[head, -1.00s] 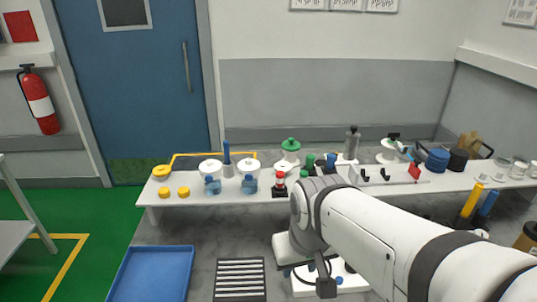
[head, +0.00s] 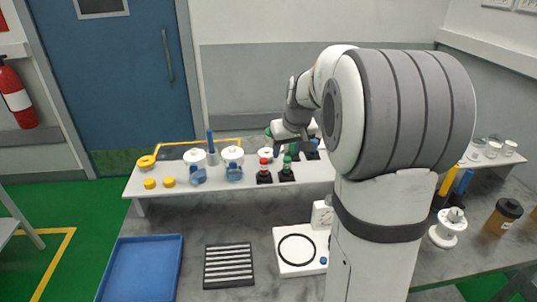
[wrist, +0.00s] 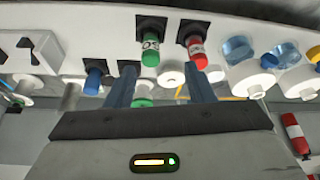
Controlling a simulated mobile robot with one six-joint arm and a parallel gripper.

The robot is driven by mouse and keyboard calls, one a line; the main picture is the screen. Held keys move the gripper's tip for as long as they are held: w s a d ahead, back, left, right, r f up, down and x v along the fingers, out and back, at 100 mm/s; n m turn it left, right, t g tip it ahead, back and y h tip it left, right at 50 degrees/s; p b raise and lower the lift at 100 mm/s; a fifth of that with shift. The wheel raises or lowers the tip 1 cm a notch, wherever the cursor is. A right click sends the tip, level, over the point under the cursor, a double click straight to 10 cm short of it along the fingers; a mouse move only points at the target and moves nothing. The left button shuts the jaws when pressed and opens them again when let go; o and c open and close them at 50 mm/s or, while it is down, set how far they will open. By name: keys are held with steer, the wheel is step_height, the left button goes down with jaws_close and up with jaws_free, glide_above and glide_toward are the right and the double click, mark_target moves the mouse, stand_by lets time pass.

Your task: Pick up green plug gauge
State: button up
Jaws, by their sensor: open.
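The green plug gauge (head: 287,160) stands upright in a small black base on the raised white shelf in the head view, just right of the red gauge (head: 264,163). In the wrist view the scene looks upside down; the green gauge (wrist: 150,51) shows a pale label, with the red gauge (wrist: 195,46) to its right. My gripper (wrist: 160,78) is open and empty. Its two fingers point toward the gauges, and the green gauge lies beyond the gap between them, apparently apart from them. In the head view my arm hides much of the shelf's right side.
Blue-based white fixtures (head: 233,160) and yellow pieces (head: 150,183) stand left of the gauges. A blue peg (wrist: 94,80) is near them in the wrist view. A blue tray (head: 141,268) and a slotted black rack (head: 229,265) lie on the lower bench.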

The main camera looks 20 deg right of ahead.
mark_target(287, 157)
steer(key=shift+w+d+f, duration=0.4)
steer(key=shift+w+d, duration=0.15)
steer(key=shift+w, duration=0.25)
steer(key=p+x, duration=0.1)
steer(key=x, duration=0.6)
steer(key=shift+f, duration=0.1)
steer(key=shift+s, duration=0.1)
steer(key=shift+d, duration=0.1)
steer(key=shift+c, duration=0.2)
steer(key=c, duration=1)
